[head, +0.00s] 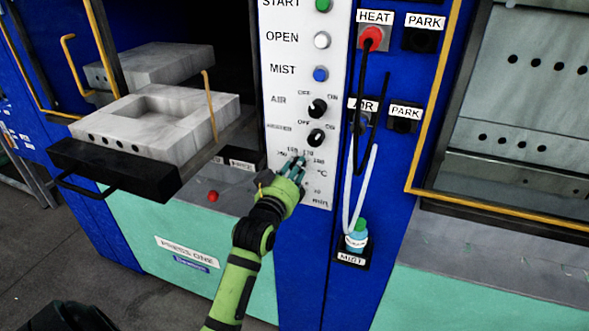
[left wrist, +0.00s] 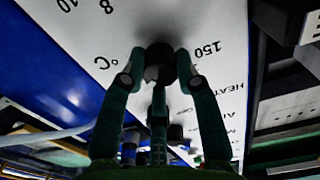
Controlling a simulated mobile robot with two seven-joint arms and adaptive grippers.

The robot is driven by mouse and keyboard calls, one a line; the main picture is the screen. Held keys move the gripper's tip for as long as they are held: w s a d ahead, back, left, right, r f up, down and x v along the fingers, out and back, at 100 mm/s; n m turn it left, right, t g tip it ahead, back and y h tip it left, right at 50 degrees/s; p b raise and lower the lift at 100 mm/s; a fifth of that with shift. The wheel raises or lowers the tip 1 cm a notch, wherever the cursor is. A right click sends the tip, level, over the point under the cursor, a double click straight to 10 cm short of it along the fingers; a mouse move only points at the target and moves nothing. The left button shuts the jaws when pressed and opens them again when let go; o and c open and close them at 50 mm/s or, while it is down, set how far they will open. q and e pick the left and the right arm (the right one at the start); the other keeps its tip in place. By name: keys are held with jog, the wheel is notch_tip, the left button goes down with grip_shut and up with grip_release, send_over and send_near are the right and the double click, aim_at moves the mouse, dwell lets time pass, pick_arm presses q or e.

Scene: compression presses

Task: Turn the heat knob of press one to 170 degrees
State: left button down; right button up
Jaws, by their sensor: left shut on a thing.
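Press one has a white control panel (head: 282,55) with buttons and knobs, and its name label (head: 187,251) is on the green base. My left gripper (head: 292,166) is at the lower part of the panel, at the dial with the degree marks and a °C sign. A 150 mark shows beside the knob in that view. The knob's pointer cannot be made out, and the gripper hides the knob in the head view. My right gripper is not in view.
Above the gripper are two black knobs (head: 317,108) for air and another setting. To the right, a red plug (head: 371,38) in the HEAT socket, hanging hoses and a teal MIST fitting (head: 356,236) stand close by. A grey mould block (head: 160,120) juts out on the left.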

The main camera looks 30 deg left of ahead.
pick_arm(q)
jog(key=n+p, duration=0.1)
jog(key=n, duration=0.1)
jog(key=n+p, duration=0.2)
jog(key=n, duration=0.1)
jog(key=n+p, duration=0.2)
jog(key=n, duration=0.1)
jog(key=shift+a+r, duration=0.1)
jog(key=shift+r, duration=0.25)
jog(key=shift+n, duration=0.3)
jog(key=c, duration=1.1)
grip_release()
jog(key=shift+c, duration=0.2)
jog(key=shift+o, duration=1.2)
jog(key=shift+f, duration=0.1)
jog(key=shift+f, duration=0.1)
